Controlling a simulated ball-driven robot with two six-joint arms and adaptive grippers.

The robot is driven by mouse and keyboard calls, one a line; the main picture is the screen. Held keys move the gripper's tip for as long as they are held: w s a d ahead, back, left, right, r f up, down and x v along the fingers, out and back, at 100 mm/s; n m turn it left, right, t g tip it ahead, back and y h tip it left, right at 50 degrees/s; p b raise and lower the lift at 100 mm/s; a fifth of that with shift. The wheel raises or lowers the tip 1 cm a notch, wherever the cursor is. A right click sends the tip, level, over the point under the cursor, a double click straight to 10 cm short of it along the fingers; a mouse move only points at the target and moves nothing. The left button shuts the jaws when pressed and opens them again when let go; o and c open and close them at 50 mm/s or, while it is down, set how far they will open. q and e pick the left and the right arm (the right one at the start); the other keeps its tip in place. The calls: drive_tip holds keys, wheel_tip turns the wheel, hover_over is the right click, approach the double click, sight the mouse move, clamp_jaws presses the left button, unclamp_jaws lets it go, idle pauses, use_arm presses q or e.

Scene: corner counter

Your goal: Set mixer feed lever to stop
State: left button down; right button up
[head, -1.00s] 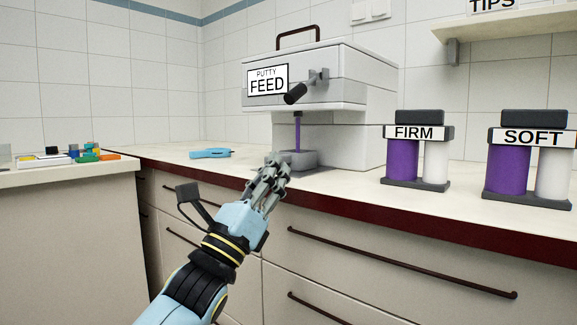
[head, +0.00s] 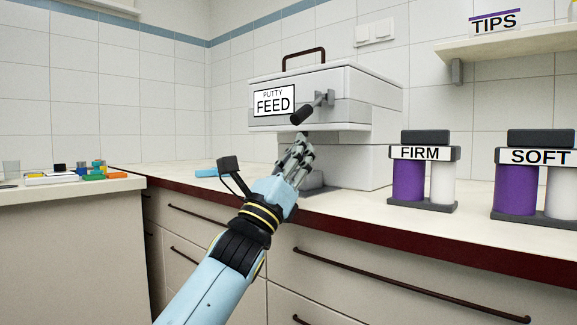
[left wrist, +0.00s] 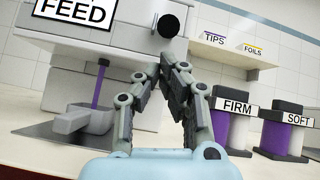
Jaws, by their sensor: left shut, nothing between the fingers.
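The grey putty feed mixer (head: 355,95) stands on the counter with a "PUTTY FEED" label. Its feed lever (head: 302,115) has a black knob tilted down and to the left on the front. In the left wrist view the knob (left wrist: 168,26) shows end-on, above the fingertips. My left gripper (head: 303,140) is shut and empty, just below the lever and apart from it as far as I can tell; it also shows in the left wrist view (left wrist: 168,72). A purple putty strand (left wrist: 97,82) hangs over a grey tray (left wrist: 85,122) under the mixer. My right gripper is not in view.
FIRM (head: 423,180) and SOFT (head: 535,185) cartridge pairs stand on the counter to the right. A blue tool (head: 206,173) lies left of my gripper. A shelf (head: 510,48) is at upper right. Small coloured items (head: 90,172) sit on the left counter.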

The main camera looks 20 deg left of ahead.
sight(309, 108)
use_arm(q)
drive_tip(key=shift+x, duration=1.35)
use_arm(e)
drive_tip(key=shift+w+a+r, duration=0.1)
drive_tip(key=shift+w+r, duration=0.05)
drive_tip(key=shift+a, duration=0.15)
